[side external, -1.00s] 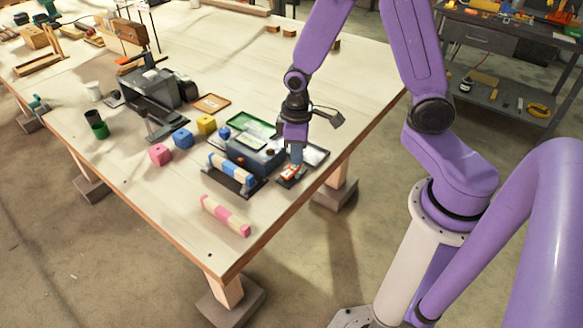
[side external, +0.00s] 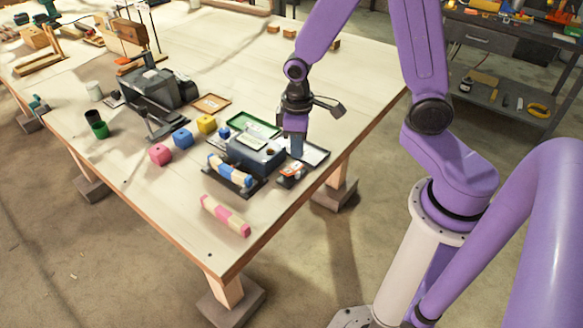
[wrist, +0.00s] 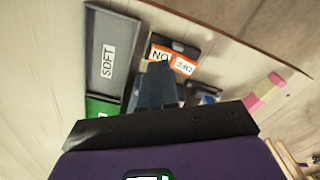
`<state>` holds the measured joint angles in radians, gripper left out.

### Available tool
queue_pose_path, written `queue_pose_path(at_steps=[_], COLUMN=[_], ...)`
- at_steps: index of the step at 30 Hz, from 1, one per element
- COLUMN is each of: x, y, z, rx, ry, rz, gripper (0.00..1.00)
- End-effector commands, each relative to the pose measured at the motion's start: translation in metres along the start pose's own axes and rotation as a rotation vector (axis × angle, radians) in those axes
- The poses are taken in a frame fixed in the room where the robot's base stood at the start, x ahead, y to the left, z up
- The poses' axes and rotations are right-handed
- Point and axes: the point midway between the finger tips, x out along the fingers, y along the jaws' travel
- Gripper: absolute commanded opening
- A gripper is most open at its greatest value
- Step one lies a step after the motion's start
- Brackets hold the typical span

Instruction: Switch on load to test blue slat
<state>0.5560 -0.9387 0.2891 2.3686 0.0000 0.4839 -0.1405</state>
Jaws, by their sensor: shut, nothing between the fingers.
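The blue-and-cream slat (side external: 229,171) lies across a dark stand in front of the grey-blue test machine (side external: 256,155). I cannot tell whether it is bent. The load switch (side external: 291,169) is a small dark box with an orange face, right of the machine. In the wrist view the switch (wrist: 178,56) shows a white ON label at left and an OFF label at right. Its rocker's tilt is not clear. My gripper (side external: 297,154) is shut and empty, just above and behind the switch. In the wrist view its fingertips (wrist: 160,70) overlap the switch's near edge.
A pink-and-cream slat (side external: 226,216) lies near the front edge. Pink (side external: 160,154), blue (side external: 182,138) and yellow (side external: 206,124) blocks stand to the left.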

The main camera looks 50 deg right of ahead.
Motion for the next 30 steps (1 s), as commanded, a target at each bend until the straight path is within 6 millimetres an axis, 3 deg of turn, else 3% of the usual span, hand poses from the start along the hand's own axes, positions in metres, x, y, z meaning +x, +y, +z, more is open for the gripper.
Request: queue_pose_path(at_steps=[16,30], x=[-0.037,-0.043], y=[0.000,-0.001], z=[-0.001,0.001], rx=[0.000,-0.005], ry=[0.002,0.001], rz=[0.000,0.000], gripper=[0.00,0.00])
